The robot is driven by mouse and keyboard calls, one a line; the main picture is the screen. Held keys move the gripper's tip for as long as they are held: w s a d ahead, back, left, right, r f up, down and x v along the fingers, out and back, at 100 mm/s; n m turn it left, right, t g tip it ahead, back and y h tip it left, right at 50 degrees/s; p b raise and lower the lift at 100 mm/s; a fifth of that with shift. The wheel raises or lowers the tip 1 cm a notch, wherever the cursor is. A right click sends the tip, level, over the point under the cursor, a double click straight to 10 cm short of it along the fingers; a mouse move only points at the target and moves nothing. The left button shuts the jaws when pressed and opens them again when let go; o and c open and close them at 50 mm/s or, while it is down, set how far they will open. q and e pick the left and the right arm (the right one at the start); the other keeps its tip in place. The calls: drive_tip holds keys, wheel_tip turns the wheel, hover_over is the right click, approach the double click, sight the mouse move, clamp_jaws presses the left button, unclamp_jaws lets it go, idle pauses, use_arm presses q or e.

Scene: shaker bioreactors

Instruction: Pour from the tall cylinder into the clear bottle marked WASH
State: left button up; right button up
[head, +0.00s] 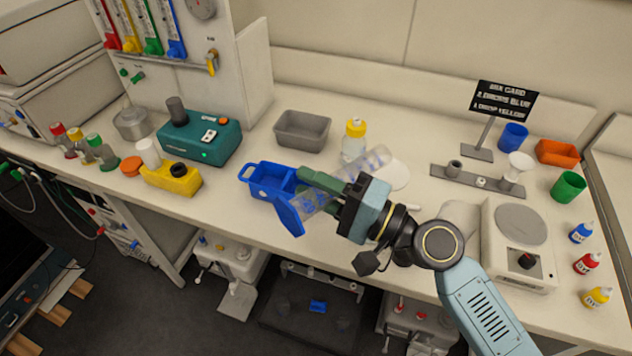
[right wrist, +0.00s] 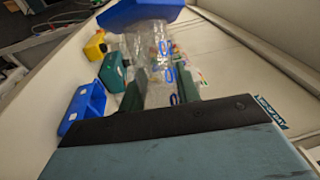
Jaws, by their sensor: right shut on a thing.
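The tall clear cylinder (head: 372,160) with a blue base (head: 288,215) is held in my right gripper (head: 318,188). It is tilted well over, its base at lower left and its other end at upper right. In the right wrist view the clear tube (right wrist: 148,48) passes between the green fingers (right wrist: 160,90), with the blue base (right wrist: 140,12) at the top. I cannot tell any liquid in it. A clear bottle with a yellow cap (head: 354,142) stands upright behind the cylinder; no WASH marking can be read. My left gripper is out of view.
A blue caddy (head: 266,167) and grey tray (head: 302,115) lie left of the bottle. A teal device (head: 200,142) and yellow block (head: 172,180) stand farther left. At right are a balance (head: 518,262), a sign (head: 504,98), cups and dropper bottles. A white disc (head: 400,176) lies near the cylinder's far end.

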drive_tip(key=shift+s+f+n+b, duration=0.1)
drive_tip(key=shift+f+n+b, duration=0.45)
drive_tip(key=shift+f+n, duration=0.25)
drive_tip(key=shift+s+a+f+n+g+h+b, duration=0.1)
drive_tip(key=shift+f+n+g+h+b, duration=0.15)
drive_tip(key=shift+f+n, duration=0.3)
drive_tip(key=shift+a+f+n+g+h+b, duration=0.1)
drive_tip(key=shift+f+n+g+h+b, duration=0.1)
drive_tip(key=shift+f+n+h, duration=0.25)
drive_tip(key=shift+s+a+r+n+p, duration=0.35)
drive_tip(key=shift+n+p, duration=0.15)
drive_tip(key=shift+p, duration=0.45)
drive_tip(key=shift+s+a+n+h+p, duration=0.3)
drive_tip(key=shift+n+p, duration=0.1)
drive_tip(key=shift+p, duration=0.2)
drive_tip(key=w+d+f+n+h+b, duration=0.1)
drive_tip(key=w+d+f+n+h, duration=0.1)
drive_tip(key=f+n, duration=0.2)
drive_tip(key=w+d+f+n+t+h, duration=0.1)
drive_tip(key=w+d+f+n+h, duration=0.1)
drive_tip(key=w+d+f+n, duration=0.1)
drive_tip(key=shift+w+d+f+n+b, duration=0.2)
drive_tip(key=shift+d+f+n+b, duration=0.25)
drive_tip(key=shift+f, duration=0.6)
